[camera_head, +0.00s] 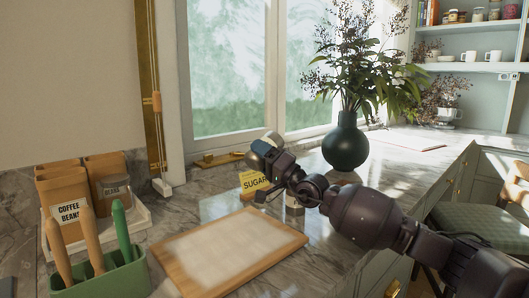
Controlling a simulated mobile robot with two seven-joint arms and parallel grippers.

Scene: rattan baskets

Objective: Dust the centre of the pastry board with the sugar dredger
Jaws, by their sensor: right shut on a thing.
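The pastry board (285,247) lies flat on the marble counter in the lower middle, with a wooden rim and a pale, whitish middle. My right gripper (263,158) is beyond the board's far edge, above the counter. It is shut on the sugar dredger (261,144), of which only a rounded metallic part shows; the gripper hides the rest. A yellow card marked SUGAR (252,182) stands just below the gripper in the picture. My left gripper is out of view.
A green holder (115,279) with several upright handles and a tray with coffee containers (62,190) stand at left. A dark vase with plants (345,147) stands behind my right arm. A pale object is partly hidden beneath the arm.

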